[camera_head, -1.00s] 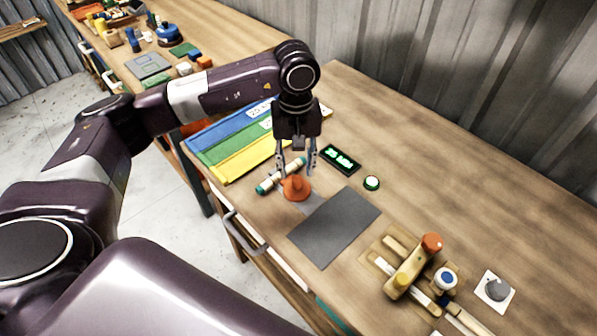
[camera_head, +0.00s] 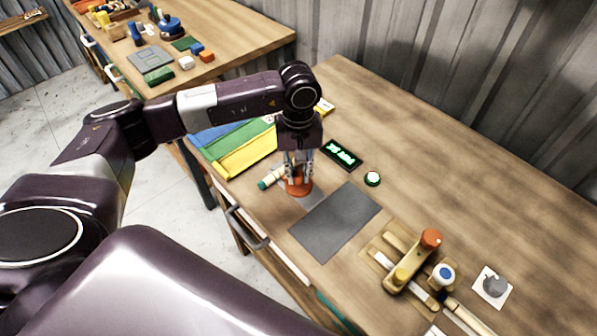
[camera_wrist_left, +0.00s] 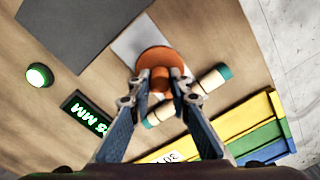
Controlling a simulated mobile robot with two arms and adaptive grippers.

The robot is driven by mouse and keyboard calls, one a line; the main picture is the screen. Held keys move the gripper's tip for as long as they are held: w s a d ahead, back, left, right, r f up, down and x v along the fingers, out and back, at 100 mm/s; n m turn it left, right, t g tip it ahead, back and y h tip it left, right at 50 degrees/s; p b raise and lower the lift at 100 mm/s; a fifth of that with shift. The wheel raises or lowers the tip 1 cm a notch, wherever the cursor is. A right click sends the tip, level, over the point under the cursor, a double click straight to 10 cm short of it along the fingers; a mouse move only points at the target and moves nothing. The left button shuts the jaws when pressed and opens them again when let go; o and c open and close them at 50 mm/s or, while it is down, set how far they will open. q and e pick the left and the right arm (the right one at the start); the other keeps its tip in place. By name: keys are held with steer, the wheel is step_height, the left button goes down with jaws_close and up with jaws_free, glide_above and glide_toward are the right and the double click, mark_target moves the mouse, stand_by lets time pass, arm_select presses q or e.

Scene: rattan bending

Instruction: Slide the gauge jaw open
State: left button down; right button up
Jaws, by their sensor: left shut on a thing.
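The gauge's orange jaw (camera_head: 297,190) is a round orange piece with a knob on top, on a light grey plate on the bench. It also shows in the left wrist view (camera_wrist_left: 160,57). My left gripper (camera_head: 298,178) points down and is shut on the knob (camera_wrist_left: 160,78), one finger on each side. A cream rod with green ends (camera_head: 270,179) lies beside the jaw, partly hidden by the gripper. The green-lit display (camera_head: 342,154) stands behind; its digits are too small to read surely, though "MM" shows in the wrist view. My right gripper is not in view.
A dark grey mat (camera_head: 335,222) lies right of the jaw. A green round button (camera_head: 372,179) sits near the display. Blue, green and yellow strips (camera_head: 240,158) lie to the left. A wooden fixture (camera_head: 412,262) with knobs stands at front right. The bench's back right is clear.

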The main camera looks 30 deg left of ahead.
arm_select(q)
steer(key=d, duration=0.1)
steer(key=s+d+b, duration=0.1)
steer(key=d, duration=0.2)
steer(key=shift+s+d, duration=0.3)
steer(key=shift+d, duration=0.05)
steer(key=shift+a, duration=0.1)
steer(key=c, duration=2.2)
jaws_free()
steer(key=o, duration=0.4)
steer(key=shift+r, duration=0.1)
